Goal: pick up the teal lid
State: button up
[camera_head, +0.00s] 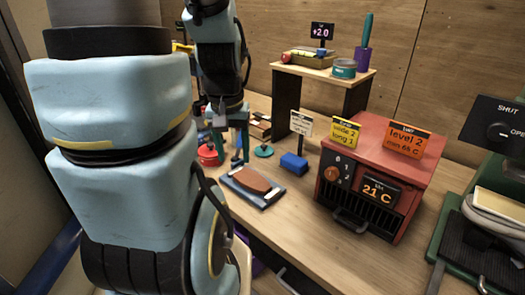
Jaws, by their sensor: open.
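The teal lid (263,151) is a small flat disc with a dark knob on top. It lies on the wooden table, left of the blue block. My gripper (229,150) points down just left of the lid. Its fingers are apart and it appears to hold nothing. I cannot tell its exact height above the table. A round red thing (209,154) is just left of my gripper, partly hidden by my arm.
A blue block (293,164), a small sign (301,124) and a red heater box (385,165) stand to the right. A raised shelf (325,76) carries a teal tin (344,69).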

aim_at(264, 151)
jog(key=i+j, duration=0.9)
jog(key=j, duration=0.25)
